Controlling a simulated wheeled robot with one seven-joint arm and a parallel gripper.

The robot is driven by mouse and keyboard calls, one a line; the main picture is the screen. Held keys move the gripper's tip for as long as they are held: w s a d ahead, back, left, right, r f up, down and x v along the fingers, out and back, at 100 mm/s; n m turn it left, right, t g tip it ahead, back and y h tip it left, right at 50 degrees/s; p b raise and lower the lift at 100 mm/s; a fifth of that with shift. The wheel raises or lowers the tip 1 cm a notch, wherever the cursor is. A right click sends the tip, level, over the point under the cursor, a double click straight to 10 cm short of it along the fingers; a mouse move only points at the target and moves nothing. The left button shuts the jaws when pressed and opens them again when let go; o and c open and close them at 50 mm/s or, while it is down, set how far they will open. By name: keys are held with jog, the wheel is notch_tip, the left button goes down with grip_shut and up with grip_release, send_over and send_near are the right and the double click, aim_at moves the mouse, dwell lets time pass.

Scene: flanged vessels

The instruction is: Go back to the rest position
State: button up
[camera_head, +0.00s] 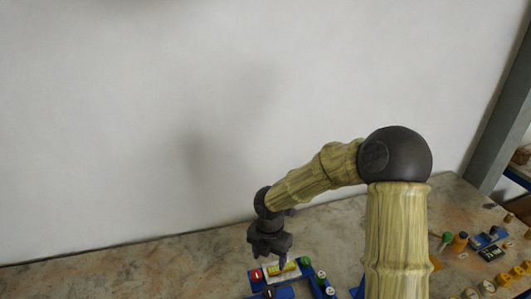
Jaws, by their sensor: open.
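My gripper (276,258) is small and dark at the end of my arm, pointing down over the table. It is open. Just below it is a blue holder (284,292) with a red-topped piece (256,274), a pale piece with a yellow label (281,269) and a green-topped piece (305,261). I cannot tell whether the fingertips touch any of these. The bottom of the holder is cut off by the picture's edge.
The stone-like table (130,272) is bare on the left. A plain wall (130,120) stands behind it. At the right lie a green-topped piece (447,238), an orange piece (460,242), a blue item (484,241) and several small round pieces. A grey post (502,105) stands at far right.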

jog(key=s+d+r+m+t, duration=0.1)
jog(key=s+d+r+m, duration=0.2)
jog(key=m, duration=1.2)
jog(key=s+d+r+m+t, duration=0.1)
jog(key=s+d+r+m, duration=0.3)
jog(key=s+d+m, duration=0.5)
jog(key=d+m, duration=0.1)
jog(key=m, duration=0.5)
jog(key=shift+s+d+r+t+b, duration=0.25)
jog(key=shift+s+d+t+b, duration=0.05)
jog(key=shift+d+b, duration=0.1)
